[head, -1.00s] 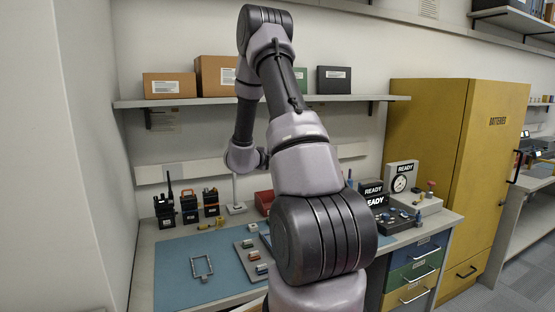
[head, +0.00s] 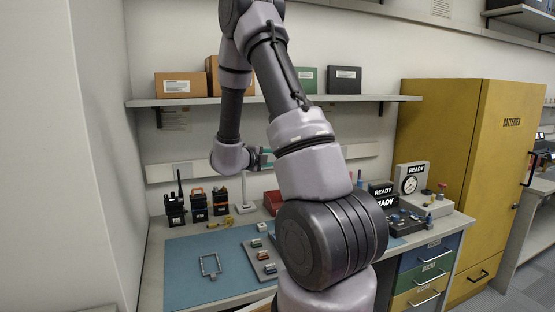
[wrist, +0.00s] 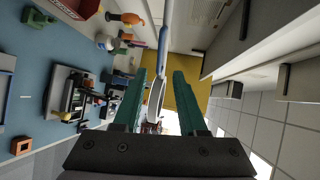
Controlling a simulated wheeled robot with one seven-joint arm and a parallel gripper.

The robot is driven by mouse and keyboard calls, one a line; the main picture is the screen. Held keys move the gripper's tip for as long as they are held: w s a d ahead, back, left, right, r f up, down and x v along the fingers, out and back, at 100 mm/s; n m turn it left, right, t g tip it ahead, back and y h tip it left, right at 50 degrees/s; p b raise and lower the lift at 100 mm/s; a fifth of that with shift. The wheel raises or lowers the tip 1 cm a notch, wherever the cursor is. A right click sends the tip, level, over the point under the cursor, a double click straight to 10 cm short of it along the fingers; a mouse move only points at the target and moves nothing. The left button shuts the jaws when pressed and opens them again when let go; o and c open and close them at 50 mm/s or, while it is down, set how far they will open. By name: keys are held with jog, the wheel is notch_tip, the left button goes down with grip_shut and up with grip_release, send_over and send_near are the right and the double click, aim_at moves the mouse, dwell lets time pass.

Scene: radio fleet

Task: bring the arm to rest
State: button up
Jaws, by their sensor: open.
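My gripper (wrist: 165,95) shows in the wrist view as two green fingers standing apart, with nothing held between them. In the head view my gripper (head: 267,158) is small and partly hidden behind my own arm, raised above the back of the workbench (head: 156,262) and below the wall shelf (head: 200,101). A white lamp-like post with a blue part (wrist: 160,50) shows beyond the fingers in the wrist view; I cannot tell how near it is.
Several black radios (head: 198,204) stand at the bench's back left. A grey frame (head: 210,265) lies on the blue mat (head: 185,280). A tray of batteries (head: 262,262) is beside it.

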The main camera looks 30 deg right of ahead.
jog(key=shift+s+a, duration=0.1)
jog(key=shift+a, duration=0.1)
dwell(0.4)
jog(key=a+r+n+t+y, duration=0.6)
jog(key=a+r+n+y, duration=0.5)
jog(key=a+r, duration=0.3)
jog(key=s+a+r+n+g+y, duration=0.2)
jog(key=s+a+r+n+y, duration=0.2)
jog(key=s+a+n, duration=0.4)
jog(key=s+a+n+g+y, duration=0.1)
jog(key=s+n+g, duration=0.2)
jog(key=s, duration=1.5)
jog(key=n, duration=0.4)
jog(key=shift+s+f+n, duration=0.2)
jog(key=shift+f+n, duration=0.1)
jog(key=shift+n, duration=0.1)
